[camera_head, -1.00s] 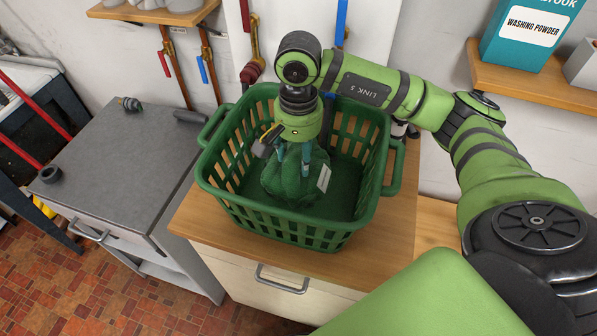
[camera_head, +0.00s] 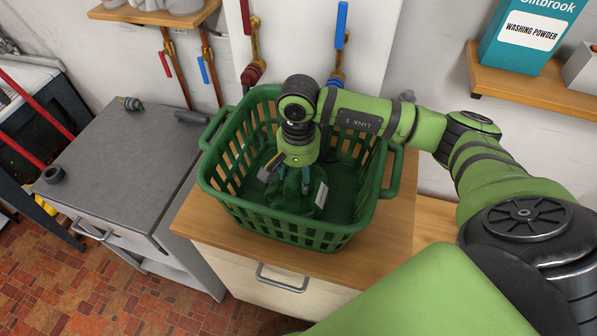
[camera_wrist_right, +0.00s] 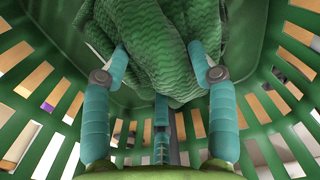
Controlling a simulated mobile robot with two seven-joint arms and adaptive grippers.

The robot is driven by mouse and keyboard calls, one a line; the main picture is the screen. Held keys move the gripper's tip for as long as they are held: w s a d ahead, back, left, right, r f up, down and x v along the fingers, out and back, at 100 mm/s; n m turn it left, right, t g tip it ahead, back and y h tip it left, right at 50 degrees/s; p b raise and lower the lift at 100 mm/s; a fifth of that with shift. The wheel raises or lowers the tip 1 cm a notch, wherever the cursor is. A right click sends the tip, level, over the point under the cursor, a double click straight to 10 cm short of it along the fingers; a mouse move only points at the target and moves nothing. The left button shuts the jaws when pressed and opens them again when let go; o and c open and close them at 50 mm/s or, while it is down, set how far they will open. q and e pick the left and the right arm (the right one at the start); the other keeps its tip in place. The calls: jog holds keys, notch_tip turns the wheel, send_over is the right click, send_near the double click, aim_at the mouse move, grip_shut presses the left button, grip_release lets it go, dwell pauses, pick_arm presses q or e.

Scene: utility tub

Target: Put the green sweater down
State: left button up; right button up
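The green sweater (camera_head: 291,197) is a bunched knit lump with a white tag, inside the green laundry basket (camera_head: 290,232). In the right wrist view the sweater (camera_wrist_right: 160,35) fills the top middle, between the teal fingers. My right gripper (camera_head: 294,187) points down into the basket. In the right wrist view the fingers of my right gripper (camera_wrist_right: 160,65) press on the sweater from both sides, with a third finger below. The sweater is low in the basket; whether its underside rests on the bottom is hidden. My left gripper is not in view.
The basket stands on a wooden-topped cabinet (camera_head: 205,218). Pipes with red and blue handles run behind. A shelf with a washing powder box (camera_head: 528,38) is at upper right.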

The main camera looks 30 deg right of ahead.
jog(key=shift+o, duration=0.5)
jog(key=shift+r, duration=0.15)
notch_tip(320, 180, up, 12)
jog(key=b, duration=0.3)
